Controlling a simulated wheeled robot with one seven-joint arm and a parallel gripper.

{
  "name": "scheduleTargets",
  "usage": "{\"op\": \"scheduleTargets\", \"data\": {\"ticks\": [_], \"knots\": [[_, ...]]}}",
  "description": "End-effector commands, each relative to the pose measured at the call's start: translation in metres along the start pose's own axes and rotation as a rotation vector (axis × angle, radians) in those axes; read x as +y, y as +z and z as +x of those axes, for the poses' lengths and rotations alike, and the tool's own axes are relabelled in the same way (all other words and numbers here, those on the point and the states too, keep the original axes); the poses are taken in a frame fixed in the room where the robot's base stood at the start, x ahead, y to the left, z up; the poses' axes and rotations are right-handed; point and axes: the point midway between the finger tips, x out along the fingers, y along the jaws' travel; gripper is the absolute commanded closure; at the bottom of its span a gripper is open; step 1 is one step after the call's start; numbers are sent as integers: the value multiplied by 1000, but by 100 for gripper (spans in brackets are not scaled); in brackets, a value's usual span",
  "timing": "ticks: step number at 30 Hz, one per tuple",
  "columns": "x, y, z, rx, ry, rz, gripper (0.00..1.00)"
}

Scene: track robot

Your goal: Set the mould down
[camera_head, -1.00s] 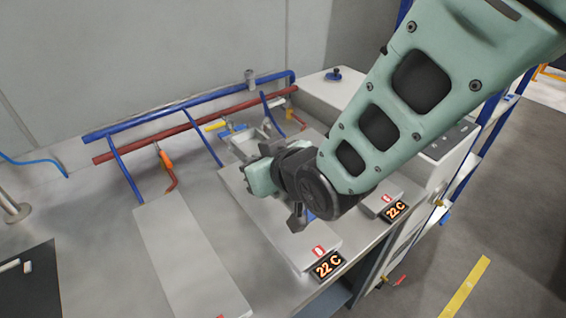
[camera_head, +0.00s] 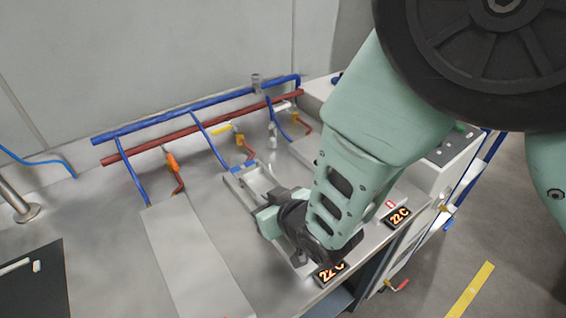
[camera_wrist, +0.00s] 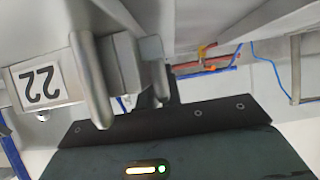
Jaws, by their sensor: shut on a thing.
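The mould (camera_head: 236,183) is a pale grey, frame-like piece over the middle hot plate in the head view. My gripper (camera_head: 268,222) is at its near part, and my wrist hides much of that end. In the wrist view a plate with an upside-down "22" label (camera_wrist: 40,86) appears beside my gripper (camera_wrist: 129,92), which is shut on a grey part between its fingers. The mould's underside is hidden, so I cannot tell whether it touches the plate. The middle plate's temperature display (camera_head: 331,272) is partly covered by my arm.
A bare left plate (camera_head: 195,260) lies alongside. A right plate's display (camera_head: 398,217) reads 22 C. Blue (camera_head: 195,113) and red (camera_head: 195,128) pipes with valves and hoses run along the back. A dark mat (camera_head: 35,285) lies at left.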

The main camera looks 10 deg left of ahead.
Motion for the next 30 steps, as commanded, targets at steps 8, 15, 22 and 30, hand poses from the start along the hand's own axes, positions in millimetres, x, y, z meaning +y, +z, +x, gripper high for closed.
{"op": "scheduleTargets", "data": {"ticks": [8, 15, 22, 30], "knots": [[0, 0, 2, 5, 0, 0, 100], [0, 2, 1, 0, 0, 0, 72], [0, -1, 0, 0, 0, 0, 72], [0, 0, -42, 1, -1, 2, 72]]}}
